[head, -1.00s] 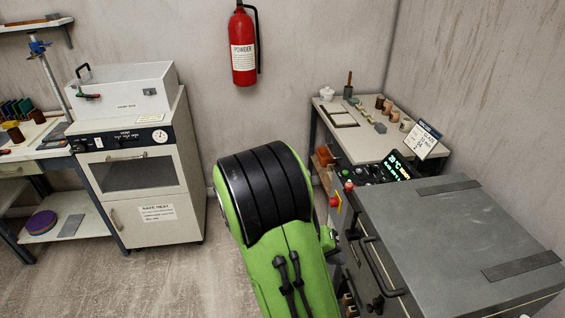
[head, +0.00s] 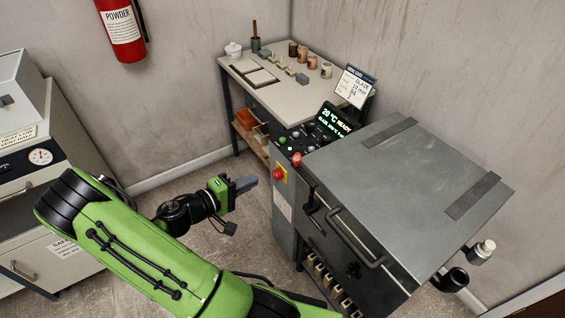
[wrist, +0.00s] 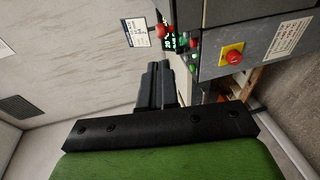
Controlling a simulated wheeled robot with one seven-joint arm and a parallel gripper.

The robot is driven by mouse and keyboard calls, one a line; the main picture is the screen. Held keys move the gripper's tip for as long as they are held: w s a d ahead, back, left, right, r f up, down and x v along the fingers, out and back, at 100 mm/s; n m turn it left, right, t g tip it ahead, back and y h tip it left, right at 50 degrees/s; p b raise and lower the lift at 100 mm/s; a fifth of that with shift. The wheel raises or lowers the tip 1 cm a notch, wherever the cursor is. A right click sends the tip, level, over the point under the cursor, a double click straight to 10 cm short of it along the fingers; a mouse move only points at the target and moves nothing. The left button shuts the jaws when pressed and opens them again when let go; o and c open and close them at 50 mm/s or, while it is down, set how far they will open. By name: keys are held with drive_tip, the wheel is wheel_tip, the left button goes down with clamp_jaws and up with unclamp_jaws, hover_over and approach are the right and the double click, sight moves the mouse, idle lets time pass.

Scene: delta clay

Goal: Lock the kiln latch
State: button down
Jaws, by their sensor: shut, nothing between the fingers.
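The kiln (head: 400,190) is a grey box with a flat lid at the right of the head view, and the lid looks closed. A dark bar handle (head: 355,238) runs along its front. A small dark fitting (head: 353,270) below the handle may be the latch; its state is too small to tell. My gripper (head: 252,183) is shut and empty. It points right toward the kiln's control column, left of the front face and apart from the handle. In the wrist view its fingers (wrist: 158,75) lie together, and the latch is not visible there.
A red stop button (head: 278,174) on a yellow plate sits on the control column near my gripper, also in the wrist view (wrist: 233,57). A lit display (head: 336,121) reads ready. A worktable (head: 285,90) stands behind. A cabinet (head: 40,190) is at left. Floor between is clear.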

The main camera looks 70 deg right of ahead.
sight(293, 160)
drive_tip(key=b+x, duration=0.1)
drive_tip(key=x, duration=1.3)
drive_tip(key=shift+r, duration=0.1)
drive_tip(key=shift+w, duration=0.1)
